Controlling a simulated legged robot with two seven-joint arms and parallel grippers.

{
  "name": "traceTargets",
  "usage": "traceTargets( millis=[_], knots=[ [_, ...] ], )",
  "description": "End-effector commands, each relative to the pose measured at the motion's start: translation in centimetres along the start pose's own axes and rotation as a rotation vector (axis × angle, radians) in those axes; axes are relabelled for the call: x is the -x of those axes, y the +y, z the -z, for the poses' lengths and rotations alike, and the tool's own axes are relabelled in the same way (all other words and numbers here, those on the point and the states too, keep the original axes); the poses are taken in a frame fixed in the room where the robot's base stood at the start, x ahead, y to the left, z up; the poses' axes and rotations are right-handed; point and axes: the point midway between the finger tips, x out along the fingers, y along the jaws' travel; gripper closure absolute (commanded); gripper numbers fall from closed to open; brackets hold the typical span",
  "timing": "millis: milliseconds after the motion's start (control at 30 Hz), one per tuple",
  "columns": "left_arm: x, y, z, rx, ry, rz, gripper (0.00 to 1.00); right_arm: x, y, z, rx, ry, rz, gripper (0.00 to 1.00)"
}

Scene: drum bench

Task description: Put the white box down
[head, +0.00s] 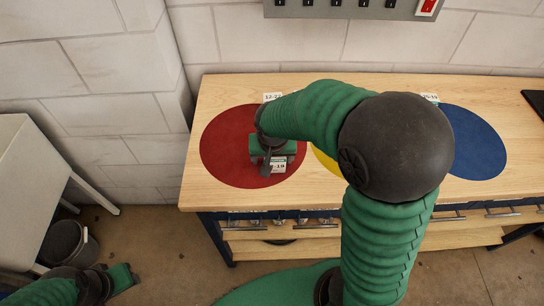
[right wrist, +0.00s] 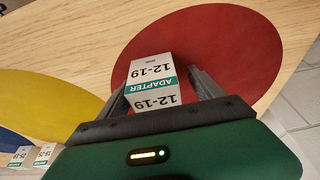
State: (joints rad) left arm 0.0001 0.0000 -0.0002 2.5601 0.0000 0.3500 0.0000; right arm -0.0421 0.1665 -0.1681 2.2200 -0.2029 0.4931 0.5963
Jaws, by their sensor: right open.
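The white box (right wrist: 152,82), printed "12-19 ADAPTER" with a teal band, is on the red disc (right wrist: 205,35) in the right wrist view. My right gripper (right wrist: 160,88) is open, with one dark finger on either side of the box. Whether the fingers touch it is unclear. In the head view a small part of the white box (head: 278,164) shows beside my right gripper (head: 267,168), over the red disc (head: 225,140). My left gripper (head: 122,278) is low at the left, away from the bench; its jaws are not clear.
The wooden bench (head: 300,84) also carries a blue disc (head: 478,145) and a yellow disc (head: 325,162), partly hidden by my right arm. Small white labelled items (right wrist: 45,153) stand by the blue disc. A switch panel (head: 350,8) is on the wall behind.

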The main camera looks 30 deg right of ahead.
Motion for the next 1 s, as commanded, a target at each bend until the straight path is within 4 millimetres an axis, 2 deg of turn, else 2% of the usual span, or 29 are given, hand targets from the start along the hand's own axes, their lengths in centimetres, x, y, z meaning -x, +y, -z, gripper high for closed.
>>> traceTargets(
  millis=[167,400,500,700,900,1000],
  knots=[
    [0.8,0.0,0.2,0.000,0.000,0.000,0.64,3.5,0.0,0.2,0.000,0.006,0.004,0.24],
    [1.9,0.0,0.5,0.000,0.000,0.000,0.64,9.5,-0.1,0.2,0.001,0.006,0.003,0.24],
    [2.1,0.0,0.5,0.000,0.000,0.000,0.64,11.0,-0.1,0.1,0.001,0.003,0.001,0.24],
    [2.1,0.0,0.5,0.000,0.000,0.000,0.64,11.8,0.0,0.1,0.001,0.000,0.000,0.24],
    [2.1,0.0,0.5,0.000,0.000,0.000,0.64,11.7,-0.1,0.0,0.003,-0.001,0.000,0.24],
    [2.1,0.0,0.5,0.000,0.000,0.000,0.64,10.8,-0.3,-0.9,0.042,-0.011,0.011,0.24]
  ],
)
